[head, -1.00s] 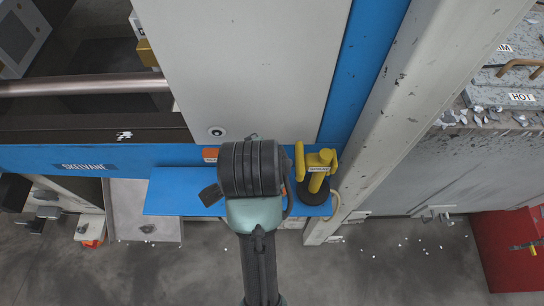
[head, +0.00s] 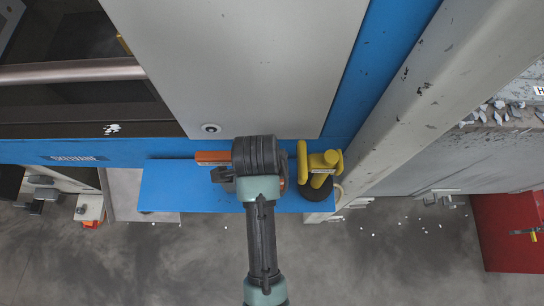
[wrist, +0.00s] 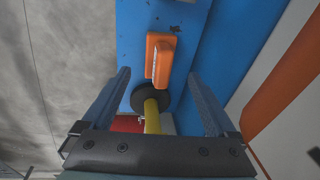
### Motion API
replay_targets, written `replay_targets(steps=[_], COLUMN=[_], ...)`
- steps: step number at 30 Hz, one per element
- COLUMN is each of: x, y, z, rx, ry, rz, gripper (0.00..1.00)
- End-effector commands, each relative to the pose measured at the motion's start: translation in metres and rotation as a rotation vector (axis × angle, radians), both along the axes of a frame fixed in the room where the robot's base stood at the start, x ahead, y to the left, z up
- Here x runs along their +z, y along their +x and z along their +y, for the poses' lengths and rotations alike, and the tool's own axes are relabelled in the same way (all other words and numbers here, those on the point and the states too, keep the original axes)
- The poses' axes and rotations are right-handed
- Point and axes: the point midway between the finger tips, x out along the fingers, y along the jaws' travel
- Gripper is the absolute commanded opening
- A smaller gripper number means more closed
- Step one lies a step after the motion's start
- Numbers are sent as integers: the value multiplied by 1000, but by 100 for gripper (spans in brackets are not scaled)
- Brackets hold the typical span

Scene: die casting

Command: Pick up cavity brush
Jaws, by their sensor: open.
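I cannot read the labels, so I cannot tell for sure which tool is the cavity brush. An orange block-shaped tool (wrist: 161,58) with a pale label lies on the blue shelf (wrist: 133,40). In the wrist view it is ahead, between the lines of my fingers. A yellow tool (head: 323,162) with a round black base stands right of my gripper in the head view; it also shows in the wrist view (wrist: 151,117), nearer the palm. My gripper (wrist: 160,98) is open with nothing held. In the head view my wrist hides most of the orange tool.
The blue shelf (head: 175,190) runs along the machine front. A white panel (head: 240,60) and a thick pale post (head: 405,100) stand close by. A red box (head: 505,215) is at far right. The floor (head: 160,260) before the shelf is mostly clear.

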Motion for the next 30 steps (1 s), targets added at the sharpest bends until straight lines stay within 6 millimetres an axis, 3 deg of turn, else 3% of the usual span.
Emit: replay_targets(steps=[10,20,30], x=[-42,-48,-48], y=[3,5,5], z=[-2,-2,-2], rx=[1,1,1], ry=[0,0,0], rz=[2,-1,-1], gripper=[93,93,33])
